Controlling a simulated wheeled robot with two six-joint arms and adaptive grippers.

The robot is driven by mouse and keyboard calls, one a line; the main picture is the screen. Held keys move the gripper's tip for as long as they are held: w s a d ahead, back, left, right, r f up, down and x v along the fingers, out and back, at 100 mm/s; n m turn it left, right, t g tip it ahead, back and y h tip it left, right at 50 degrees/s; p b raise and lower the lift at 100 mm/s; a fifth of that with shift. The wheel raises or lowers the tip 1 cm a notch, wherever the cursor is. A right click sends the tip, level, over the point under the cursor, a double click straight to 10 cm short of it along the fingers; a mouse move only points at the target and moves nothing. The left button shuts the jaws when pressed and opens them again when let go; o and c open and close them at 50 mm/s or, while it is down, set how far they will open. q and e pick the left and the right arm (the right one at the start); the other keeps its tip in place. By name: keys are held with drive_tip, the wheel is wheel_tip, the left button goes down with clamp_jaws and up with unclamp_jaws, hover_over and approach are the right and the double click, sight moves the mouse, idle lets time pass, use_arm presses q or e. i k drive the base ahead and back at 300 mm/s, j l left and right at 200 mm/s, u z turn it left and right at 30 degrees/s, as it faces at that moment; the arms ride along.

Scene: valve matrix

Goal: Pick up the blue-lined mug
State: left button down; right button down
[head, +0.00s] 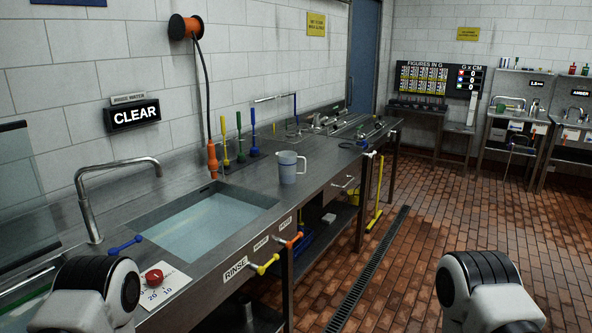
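A pale grey-blue mug (287,169) stands upright on the steel counter (325,163), just beyond the far right corner of the sink. Its handle is on the right side, and its rim looks bluish. I cannot clearly make out its lining. It stands free, with nothing of mine touching it. Rounded white and black parts of my two arms show at the bottom left and bottom right, well short of the mug. Neither gripper's fingers are in view.
A water-filled sink (204,222) with a tall faucet (106,180) lies nearer. An orange hanging nozzle (212,158) and several coloured upright tools stand behind. Yellow and orange valve handles (264,264) stick out from the counter front. The brick floor (430,235) at right is open.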

sight(287, 160)
drive_tip(key=u, duration=1.65)
drive_tip(key=z, duration=1.65)
drive_tip(key=i+l+u, duration=0.2)
drive_tip(key=i+l, duration=0.45)
